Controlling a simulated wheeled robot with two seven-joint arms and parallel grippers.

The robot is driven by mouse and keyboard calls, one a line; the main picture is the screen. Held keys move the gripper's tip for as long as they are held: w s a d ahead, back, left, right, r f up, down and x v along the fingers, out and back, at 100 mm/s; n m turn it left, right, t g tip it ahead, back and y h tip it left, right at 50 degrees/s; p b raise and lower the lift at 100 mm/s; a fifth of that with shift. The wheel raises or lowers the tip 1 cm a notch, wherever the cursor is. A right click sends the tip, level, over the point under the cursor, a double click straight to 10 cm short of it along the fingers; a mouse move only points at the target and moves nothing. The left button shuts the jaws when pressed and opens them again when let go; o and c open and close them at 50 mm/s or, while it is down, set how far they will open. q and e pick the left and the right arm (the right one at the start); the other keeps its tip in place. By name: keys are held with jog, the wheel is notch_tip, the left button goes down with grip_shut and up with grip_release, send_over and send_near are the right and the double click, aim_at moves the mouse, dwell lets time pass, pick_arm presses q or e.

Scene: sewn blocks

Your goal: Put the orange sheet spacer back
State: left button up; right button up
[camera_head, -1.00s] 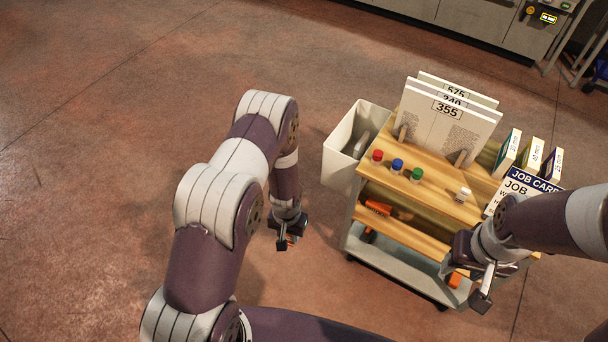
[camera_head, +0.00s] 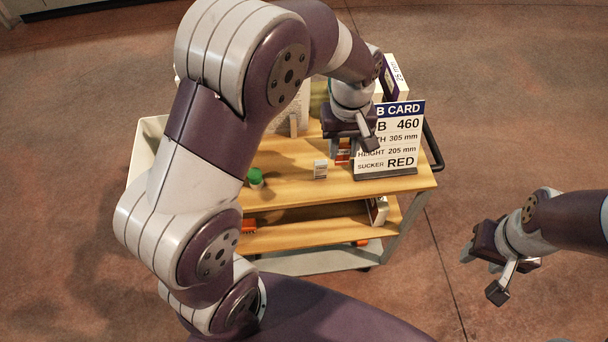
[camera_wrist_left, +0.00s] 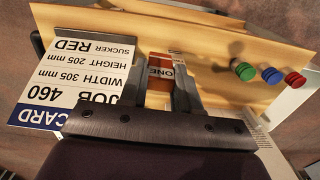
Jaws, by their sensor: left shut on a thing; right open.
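My left gripper (camera_head: 347,155) is over the cart's wooden top, just left of the job card. It is shut on a small orange and white block (camera_head: 342,152), apparently the orange spacer. In the left wrist view the block (camera_wrist_left: 160,70) shows between the fingers, with part of a printed word on its white face. I cannot tell whether it touches the wooden top. The job card (camera_head: 390,158) stands close beside the gripper and reads JOB 460, sucker RED. My right gripper (camera_head: 480,262) is open and empty over the floor, right of the cart.
The wrist view also shows blue (camera_wrist_left: 271,75) and red (camera_wrist_left: 295,79) pieces. A box marked 25 mm (camera_head: 397,75) is behind the card. A white bin (camera_head: 148,140) is at left.

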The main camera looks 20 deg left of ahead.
pick_arm(q)
jog(key=s+a+f, duration=0.1)
jog(key=a+f, duration=0.2)
jog(key=s+a+f+b, duration=0.1)
jog(key=a+f, duration=0.2)
jog(key=a, duration=0.1)
jog(key=s+a+f, duration=0.1)
jog(key=a+f, duration=0.2)
jog(key=a, duration=0.1)
jog(key=shift+f+b, duration=0.25)
jog(key=shift+b, duration=0.05)
jog(key=shift+w+f, duration=0.15)
pick_arm(e)
notch_tip(320, 180, down, 2)
jog(key=shift+d+f, duration=0.1)
pick_arm(q)
jog(key=o, duration=1.1)
jog(key=shift+f, duration=0.15)
jog(key=shift+c, duration=0.2)
